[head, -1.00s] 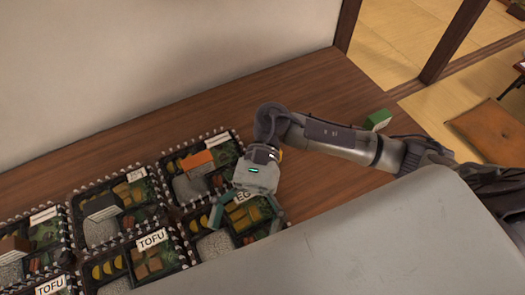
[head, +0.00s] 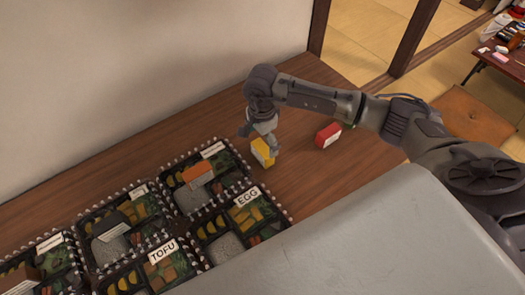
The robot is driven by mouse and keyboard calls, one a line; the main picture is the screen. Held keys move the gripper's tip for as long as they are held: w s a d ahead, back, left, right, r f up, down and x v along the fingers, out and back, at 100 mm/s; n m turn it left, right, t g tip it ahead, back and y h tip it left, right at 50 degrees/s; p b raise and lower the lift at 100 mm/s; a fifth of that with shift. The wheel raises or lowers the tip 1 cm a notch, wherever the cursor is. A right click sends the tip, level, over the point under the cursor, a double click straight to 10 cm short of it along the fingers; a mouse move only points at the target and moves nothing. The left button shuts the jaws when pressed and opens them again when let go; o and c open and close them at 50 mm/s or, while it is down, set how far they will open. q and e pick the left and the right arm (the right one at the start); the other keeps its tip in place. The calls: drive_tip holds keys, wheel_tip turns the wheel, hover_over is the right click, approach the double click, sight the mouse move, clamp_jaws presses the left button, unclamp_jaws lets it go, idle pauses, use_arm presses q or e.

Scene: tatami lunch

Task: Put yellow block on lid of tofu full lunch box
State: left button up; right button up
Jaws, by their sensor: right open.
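The yellow block (head: 262,155) sits on the wooden table just right of the lunch boxes. My right gripper (head: 262,143) is open and low over the yellow block, with its fingers at the block's upper part; I cannot tell whether they touch it. A lunch box labelled TOFU (head: 162,251) is in the front row at the lower left, with food showing in its compartments. My left gripper is not in view.
The EGG lunch box (head: 246,197) stands between the TOFU box and the near grey surface. Behind are boxes bearing an orange block (head: 198,173) and a grey block (head: 110,227). A red block (head: 328,135) lies right of the gripper. The table's back strip is clear.

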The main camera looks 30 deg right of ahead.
sight(263, 148)
drive_tip(key=shift+f, duration=0.9)
drive_tip(key=shift+w+d+f+p, duration=0.15)
drive_tip(key=shift+f+p, duration=0.3)
drive_tip(key=shift+f, duration=0.95)
drive_tip(key=shift+w+d+f+p, duration=0.1)
drive_tip(key=shift+f+p, duration=0.3)
drive_tip(key=shift+f, duration=0.95)
drive_tip(key=shift+c, duration=0.3)
drive_tip(key=c, duration=1.1)
drive_tip(key=shift+o, duration=0.2)
drive_tip(key=shift+r, duration=0.15)
